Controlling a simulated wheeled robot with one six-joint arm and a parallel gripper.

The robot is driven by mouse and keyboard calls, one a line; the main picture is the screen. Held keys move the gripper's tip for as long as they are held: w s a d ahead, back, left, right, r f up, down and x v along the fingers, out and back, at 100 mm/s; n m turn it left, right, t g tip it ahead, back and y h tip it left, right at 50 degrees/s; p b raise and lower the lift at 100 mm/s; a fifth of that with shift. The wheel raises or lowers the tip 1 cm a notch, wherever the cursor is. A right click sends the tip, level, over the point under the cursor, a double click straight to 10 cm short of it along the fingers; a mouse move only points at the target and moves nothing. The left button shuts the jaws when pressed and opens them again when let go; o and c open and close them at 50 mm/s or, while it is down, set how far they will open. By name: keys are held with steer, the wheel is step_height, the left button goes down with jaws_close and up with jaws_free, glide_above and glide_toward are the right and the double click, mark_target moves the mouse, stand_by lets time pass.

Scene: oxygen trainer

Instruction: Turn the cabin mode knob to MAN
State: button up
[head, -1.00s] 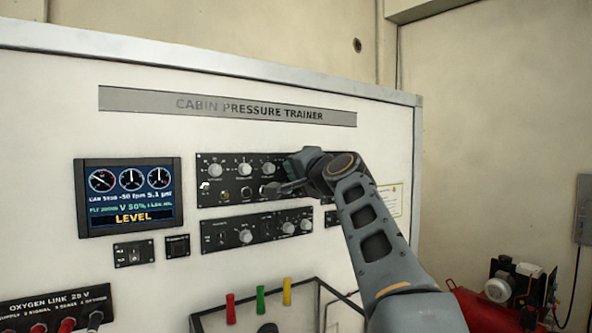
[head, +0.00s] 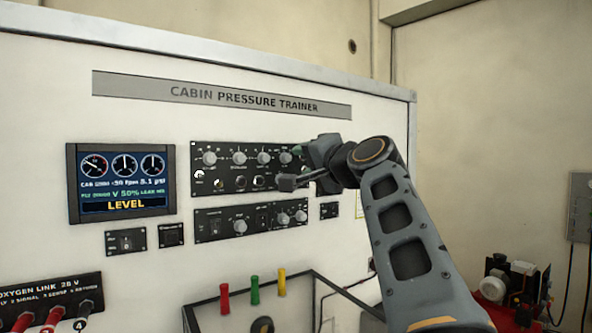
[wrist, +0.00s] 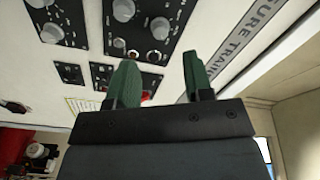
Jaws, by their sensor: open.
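The upper black control panel (head: 222,184) carries a row of grey knobs, including a left knob (head: 209,158) and a right knob (head: 286,157). The lower black panel (head: 215,214) has a left knob (head: 240,227) and a pair at its right (head: 283,219). The labels are too small to read, so I cannot tell which is the cabin mode knob or where it points. My gripper (head: 293,168) is at the right end of the upper panel, open and empty. In the wrist view its green fingers (wrist: 161,75) stand apart, with panel knobs (wrist: 160,28) beyond them.
A lit display (head: 122,183) reading LEVEL is left of the panels. Red, green and yellow handles (head: 254,290) rise from a framed box below. Sockets with plugs (head: 50,312) are at lower left. Red equipment (head: 500,310) stands at the right.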

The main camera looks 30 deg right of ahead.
steer(key=s+b, duration=0.2)
steer(key=s, duration=0.4)
steer(key=shift+s+d, duration=0.35)
steer(key=shift+s, duration=0.05)
steer(key=shift+f, duration=0.15)
